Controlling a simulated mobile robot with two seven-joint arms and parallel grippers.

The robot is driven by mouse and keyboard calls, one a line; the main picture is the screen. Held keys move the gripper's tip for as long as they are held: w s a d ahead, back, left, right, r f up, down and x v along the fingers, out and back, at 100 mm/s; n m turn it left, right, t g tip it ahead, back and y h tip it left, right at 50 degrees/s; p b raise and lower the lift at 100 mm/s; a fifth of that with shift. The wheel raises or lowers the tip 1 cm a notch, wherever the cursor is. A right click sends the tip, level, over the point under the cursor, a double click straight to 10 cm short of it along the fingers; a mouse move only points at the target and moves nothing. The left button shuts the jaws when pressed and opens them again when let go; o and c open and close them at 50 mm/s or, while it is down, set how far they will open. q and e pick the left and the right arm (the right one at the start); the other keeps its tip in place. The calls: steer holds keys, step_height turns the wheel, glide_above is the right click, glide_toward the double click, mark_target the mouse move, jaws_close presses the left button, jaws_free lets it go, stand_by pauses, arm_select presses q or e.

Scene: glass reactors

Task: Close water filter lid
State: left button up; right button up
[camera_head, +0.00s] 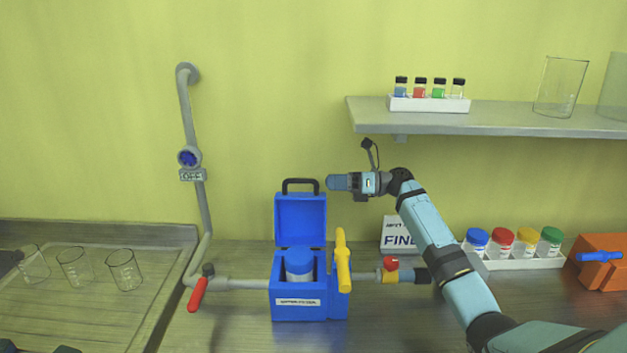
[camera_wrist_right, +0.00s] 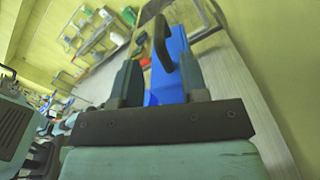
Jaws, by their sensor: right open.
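The blue water filter box (camera_head: 308,308) stands on the counter, a white and blue cylinder (camera_head: 299,265) inside it. Its blue lid (camera_head: 301,218) is open and upright at the back, with a black handle (camera_head: 300,184) on top. My right gripper (camera_head: 336,183) is just right of the handle in the head view. In the right wrist view my right gripper (camera_wrist_right: 158,70) has its fingers apart, with the black handle (camera_wrist_right: 162,45) and blue lid (camera_wrist_right: 176,65) beyond and between them. Contact cannot be told. Dark parts at the head view's bottom left may be my left gripper; its state is unclear.
A yellow handle (camera_head: 342,262) stands upright at the box's right side. Pipes with red handles (camera_head: 198,294) join the box on both sides. A shelf (camera_head: 500,118) holds vials and a beaker. Jars with coloured lids (camera_head: 502,240) stand at right, beakers (camera_head: 124,269) at left.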

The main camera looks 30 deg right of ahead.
mark_target(314, 182)
steer(key=x, duration=0.5)
steer(key=shift+w+a, duration=0.1)
jaws_close()
